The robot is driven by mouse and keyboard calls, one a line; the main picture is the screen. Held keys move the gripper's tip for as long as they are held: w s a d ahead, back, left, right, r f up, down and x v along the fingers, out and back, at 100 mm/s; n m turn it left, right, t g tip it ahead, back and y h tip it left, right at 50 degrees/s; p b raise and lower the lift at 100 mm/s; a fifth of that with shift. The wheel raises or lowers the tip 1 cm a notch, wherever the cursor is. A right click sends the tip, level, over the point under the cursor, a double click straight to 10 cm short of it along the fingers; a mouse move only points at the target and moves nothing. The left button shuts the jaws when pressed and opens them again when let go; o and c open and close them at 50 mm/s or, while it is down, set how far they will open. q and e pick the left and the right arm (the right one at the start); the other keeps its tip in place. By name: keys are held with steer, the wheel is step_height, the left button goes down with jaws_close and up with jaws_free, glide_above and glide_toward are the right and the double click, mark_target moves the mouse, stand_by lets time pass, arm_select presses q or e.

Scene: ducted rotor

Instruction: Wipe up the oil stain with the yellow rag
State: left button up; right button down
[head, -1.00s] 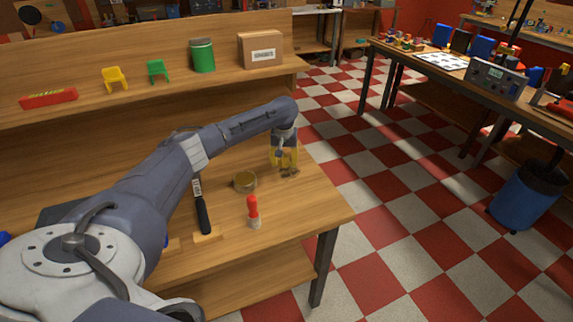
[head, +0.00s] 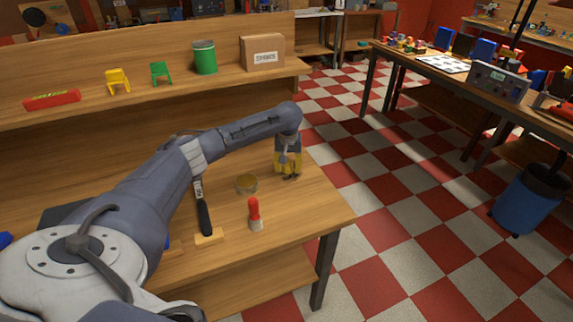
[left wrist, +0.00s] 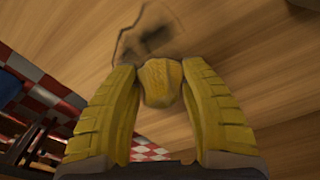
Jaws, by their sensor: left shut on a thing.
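My left gripper (head: 288,168) has yellow fingers and is over the right part of the wooden workbench. In the left wrist view its fingertips (left wrist: 160,75) are closed on the yellow rag (left wrist: 160,84), a small bunched lump between them. The oil stain (left wrist: 150,36) is a brown patch with darker marks on the bench top, just beyond the fingertips. In the head view the fingers largely cover the stain and the rag cannot be told apart from them. I cannot tell whether the rag touches the wood. My right gripper is not in view.
The bench's right edge is close to the gripper.

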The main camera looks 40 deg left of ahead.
mark_target(292, 176)
arm_select(q)
steer(key=shift+s+d+r, duration=0.1)
steer(key=shift+s+d, duration=0.45)
steer(key=shift+d, duration=0.3)
steer(key=shift+s+d, duration=0.5)
steer(key=shift+d, duration=0.3)
steer(key=shift+s+d, duration=0.5)
steer(key=shift+d, duration=0.25)
steer(key=shift+s+d, duration=0.45)
steer(key=shift+d, duration=0.3)
steer(key=shift+w+a, duration=0.5)
steer(key=shift+a, duration=0.3)
steer(key=shift+w+a, duration=0.5)
steer(key=shift+a, duration=0.3)
steer(key=shift+w+a+f, duration=0.15)
steer(key=shift+w+a, duration=0.35)
steer(key=shift+a, duration=0.35)
steer(key=shift+w+a+f, duration=0.1)
steer(key=shift+w+a, duration=0.35)
steer(key=shift+a, duration=0.35)
steer(key=shift+w+a+r, duration=0.1)
steer(key=shift+w+a, duration=0.35)
steer(key=shift+a, duration=0.25)
steer(key=shift+w+a, duration=0.4)
steer(key=shift+a, duration=0.25)
steer(key=shift+d, duration=0.1)
